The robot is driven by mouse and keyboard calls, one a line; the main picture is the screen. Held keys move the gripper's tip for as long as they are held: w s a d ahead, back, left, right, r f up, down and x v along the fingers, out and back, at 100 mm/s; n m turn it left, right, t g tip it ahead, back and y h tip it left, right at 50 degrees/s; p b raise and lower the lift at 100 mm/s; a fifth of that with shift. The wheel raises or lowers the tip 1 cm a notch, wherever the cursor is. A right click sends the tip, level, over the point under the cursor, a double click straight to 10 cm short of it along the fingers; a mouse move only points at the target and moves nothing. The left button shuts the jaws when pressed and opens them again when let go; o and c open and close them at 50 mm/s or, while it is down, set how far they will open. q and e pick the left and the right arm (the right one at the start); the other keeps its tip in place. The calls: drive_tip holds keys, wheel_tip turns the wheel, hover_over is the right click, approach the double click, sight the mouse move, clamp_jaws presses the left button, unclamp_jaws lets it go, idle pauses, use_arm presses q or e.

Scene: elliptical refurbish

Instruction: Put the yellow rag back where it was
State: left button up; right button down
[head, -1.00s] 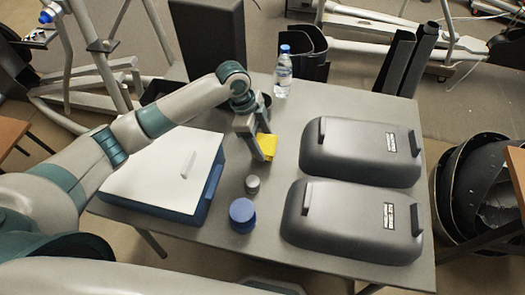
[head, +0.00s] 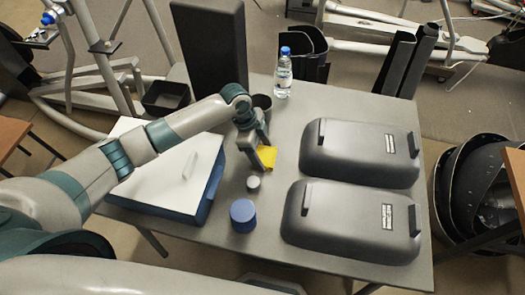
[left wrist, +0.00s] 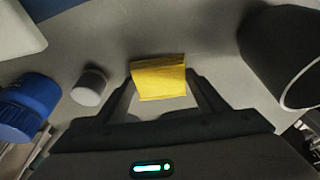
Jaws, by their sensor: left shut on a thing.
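The yellow rag (head: 266,157) is a small folded piece near the middle of the grey table (head: 335,105). My left gripper (head: 263,164) is shut on it, with the fingers at either side. In the left wrist view the rag (left wrist: 159,78) shows between the two fingertips (left wrist: 160,82). It is low over the table or touching it; I cannot tell which. My right gripper is not in view.
A small grey cylinder (head: 253,182) and a blue-lidded jar (head: 243,215) stand in front of the rag. A dark cup (head: 262,102) is behind my gripper. A white-lidded blue box (head: 160,170) lies left, two black covers (head: 360,153) (head: 352,222) right, a bottle (head: 283,75) at the back.

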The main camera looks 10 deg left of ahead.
use_arm(q)
drive_tip(key=shift+f, duration=0.15)
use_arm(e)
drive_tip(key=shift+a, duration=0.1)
use_arm(q)
drive_tip(key=o, duration=0.9)
drive_tip(key=shift+o, duration=0.2)
drive_tip(key=shift+a+r, duration=0.2)
drive_tip(key=shift+r, duration=0.4)
drive_tip(key=b+v, duration=0.1)
drive_tip(key=v, duration=0.5)
drive_tip(key=shift+r, duration=0.3)
drive_tip(key=b+v, duration=0.1)
drive_tip(key=v, duration=0.3)
drive_tip(key=shift+a+r, duration=0.1)
drive_tip(key=shift+r, duration=0.1)
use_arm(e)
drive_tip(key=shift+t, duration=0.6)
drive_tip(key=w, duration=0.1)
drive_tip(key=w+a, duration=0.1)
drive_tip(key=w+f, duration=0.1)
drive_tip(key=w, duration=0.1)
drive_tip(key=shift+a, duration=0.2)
